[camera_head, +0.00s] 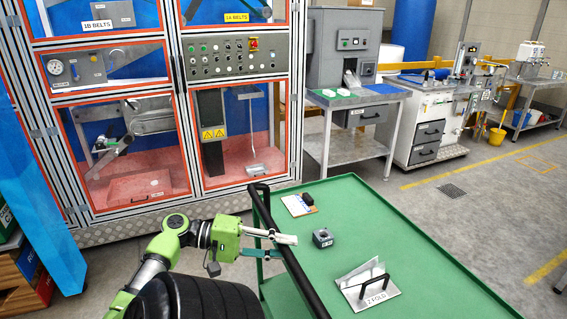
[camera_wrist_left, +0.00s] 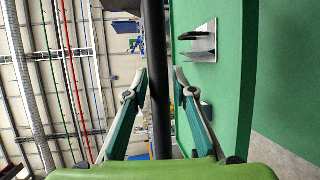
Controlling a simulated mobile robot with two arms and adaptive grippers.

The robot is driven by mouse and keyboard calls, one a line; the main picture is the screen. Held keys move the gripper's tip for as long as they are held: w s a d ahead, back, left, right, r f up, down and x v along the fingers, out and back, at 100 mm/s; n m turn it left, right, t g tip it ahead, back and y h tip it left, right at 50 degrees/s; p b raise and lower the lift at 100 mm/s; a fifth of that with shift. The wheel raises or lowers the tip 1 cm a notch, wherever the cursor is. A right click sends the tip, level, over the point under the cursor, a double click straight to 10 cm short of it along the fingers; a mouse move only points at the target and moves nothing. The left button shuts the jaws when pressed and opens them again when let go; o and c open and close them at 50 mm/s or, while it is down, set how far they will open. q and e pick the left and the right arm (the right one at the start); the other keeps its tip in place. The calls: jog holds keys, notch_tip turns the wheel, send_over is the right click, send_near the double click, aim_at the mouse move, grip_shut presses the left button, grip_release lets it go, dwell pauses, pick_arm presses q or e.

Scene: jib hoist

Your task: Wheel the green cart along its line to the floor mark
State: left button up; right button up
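The green cart (camera_head: 372,220) stands in front of me at the lower right, with a long black push bar (camera_head: 292,262) along its near left side. My left gripper (camera_head: 284,241) is at this bar. In the left wrist view my left gripper (camera_wrist_left: 160,76) has its fingers spread, with the black bar (camera_wrist_left: 157,110) running between them; I cannot tell whether either finger touches it. A small orange-yellow outlined rectangle (camera_head: 537,164) is on the floor at the far right; I cannot tell whether it is the floor mark. My right gripper is not in view.
On the cart top are a clipboard (camera_head: 298,205), a small grey block (camera_head: 322,238) and a Z FOLD metal holder (camera_head: 368,290). A machine cabinet (camera_head: 130,150) stands left, a grey table (camera_head: 345,150) behind the cart. Yellow lines (camera_head: 470,166) cross the open floor at right.

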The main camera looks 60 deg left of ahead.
pick_arm(q)
jog(key=v, duration=1.2)
jog(key=shift+r, duration=0.1)
dwell(0.4)
